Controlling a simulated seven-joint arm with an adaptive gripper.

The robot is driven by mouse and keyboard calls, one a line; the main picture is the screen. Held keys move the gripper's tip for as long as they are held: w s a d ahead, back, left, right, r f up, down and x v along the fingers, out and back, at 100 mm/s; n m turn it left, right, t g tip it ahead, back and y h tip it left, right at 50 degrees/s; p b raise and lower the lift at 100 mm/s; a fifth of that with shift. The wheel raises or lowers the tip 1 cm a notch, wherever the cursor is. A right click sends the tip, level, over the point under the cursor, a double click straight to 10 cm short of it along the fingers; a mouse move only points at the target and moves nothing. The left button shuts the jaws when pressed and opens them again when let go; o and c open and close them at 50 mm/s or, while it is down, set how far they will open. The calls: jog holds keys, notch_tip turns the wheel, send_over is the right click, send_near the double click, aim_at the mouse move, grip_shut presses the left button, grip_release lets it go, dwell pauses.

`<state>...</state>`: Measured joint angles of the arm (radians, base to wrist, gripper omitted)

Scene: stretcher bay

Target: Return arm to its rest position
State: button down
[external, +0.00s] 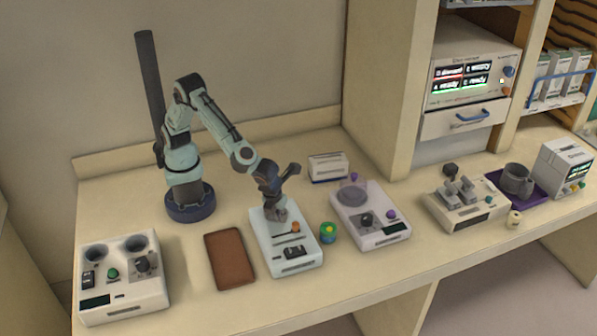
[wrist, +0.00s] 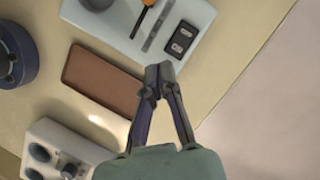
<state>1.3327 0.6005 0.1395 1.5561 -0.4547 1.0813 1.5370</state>
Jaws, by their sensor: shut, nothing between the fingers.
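My gripper (external: 279,213) is shut and empty. In the external view it points down over the back part of a pale blue-white device with an orange knob (external: 282,240). I cannot tell there whether the fingertips touch the device. In the wrist view my gripper (wrist: 159,75) has its fingertips together, seen between a brown pad (wrist: 100,80) and the same device (wrist: 125,20). My arm is bent, reaching forward and right from its round dark base at the back left of the counter.
The brown pad (external: 230,259) lies left of the device. A white two-cup unit (external: 122,290) stands at far left. A green-yellow jar (external: 328,232) and a device with a clear round cover (external: 385,238) stand at right. A small white box (external: 328,167) is behind. Shelving stands at the back right.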

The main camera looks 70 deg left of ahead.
dwell(0.4)
jog(key=w+a+r+n+h, duration=0.1)
jog(key=w+a+r+n, duration=0.4)
jog(key=w+a+r, duration=0.6)
jog(key=a+r+n, duration=0.2)
jog(key=a+n, duration=0.3)
jog(key=a, duration=1.1)
jog(key=s+a+n, duration=0.8)
jog(key=s+a, duration=0.2)
jog(key=s+f+n+g, duration=0.2)
jog(key=s+f+n, duration=0.4)
jog(key=s+n, duration=0.3)
jog(key=shift+d+f+n+g+h, duration=0.2)
jog(key=shift+f+n+g+h, duration=0.2)
jog(key=shift+n, duration=0.2)
